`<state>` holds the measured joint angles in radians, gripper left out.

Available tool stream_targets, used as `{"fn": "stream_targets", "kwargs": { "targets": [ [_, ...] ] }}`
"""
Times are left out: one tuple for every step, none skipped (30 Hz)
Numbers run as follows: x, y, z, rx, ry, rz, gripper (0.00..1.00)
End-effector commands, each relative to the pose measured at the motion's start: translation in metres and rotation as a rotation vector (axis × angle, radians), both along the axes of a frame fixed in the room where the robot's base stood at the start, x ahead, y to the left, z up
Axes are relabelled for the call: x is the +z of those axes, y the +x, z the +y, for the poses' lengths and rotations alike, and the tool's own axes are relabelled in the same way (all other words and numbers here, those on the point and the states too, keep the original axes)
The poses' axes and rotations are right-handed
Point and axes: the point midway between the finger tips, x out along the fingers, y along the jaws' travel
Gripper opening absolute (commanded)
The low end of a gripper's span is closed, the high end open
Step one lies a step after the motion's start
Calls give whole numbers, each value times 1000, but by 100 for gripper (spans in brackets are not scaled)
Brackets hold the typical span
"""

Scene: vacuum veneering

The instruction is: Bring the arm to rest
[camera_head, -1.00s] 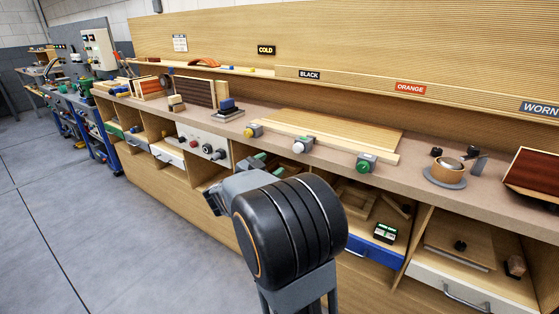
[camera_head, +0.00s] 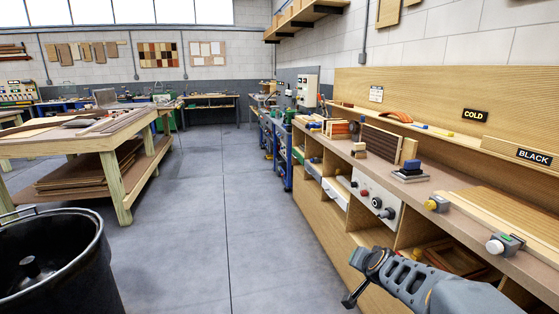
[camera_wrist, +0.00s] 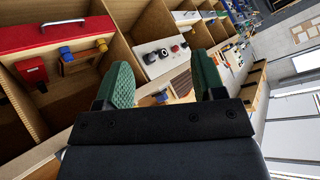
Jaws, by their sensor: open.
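My gripper (camera_wrist: 163,78) shows in the wrist view with its two green-padded fingers spread well apart. Nothing is between the fingers. Behind the gap are the bench's open compartments and a white panel with knobs (camera_wrist: 158,52). In the head view my grey arm reaches in from the lower right corner, in front of the workbench (camera_head: 322,204). The arm's far end is low, beside the bench front, above the grey floor. The finger pads cannot be made out in the head view.
The floor aisle (camera_head: 225,220) between is clear.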

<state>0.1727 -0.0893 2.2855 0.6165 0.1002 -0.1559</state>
Motion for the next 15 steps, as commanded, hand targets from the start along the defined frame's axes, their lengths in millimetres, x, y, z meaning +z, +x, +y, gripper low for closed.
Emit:
{"fn": "stream_targets", "kwargs": {
  "targets": [
    [22, -21, 20, 100, 10, 87, 63],
    [26, -37, 31, 161, 10, 152, 63],
    [32, -59, 43, 233, 1, 240, 63],
    [39, -77, 50, 281, -8, 307, 63],
    [46, -95, 54, 324, -24, 373, 63],
    [58, -119, 59, 375, -53, 458, 63],
    [69, -137, 60, 406, -78, 516, 63],
    [77, -152, 60, 432, -106, 563, 63],
    [89, -167, 59, 459, -141, 604, 63],
    [98, -175, 59, 474, -166, 624, 63],
    [106, -182, 58, 487, -190, 634, 63],
    [117, -186, 58, 499, -218, 628, 63],
    [124, -188, 58, 505, -232, 618, 63],
    [131, -189, 60, 511, -243, 605, 63],
    [139, -190, 62, 516, -248, 591, 63]
  ]
}}
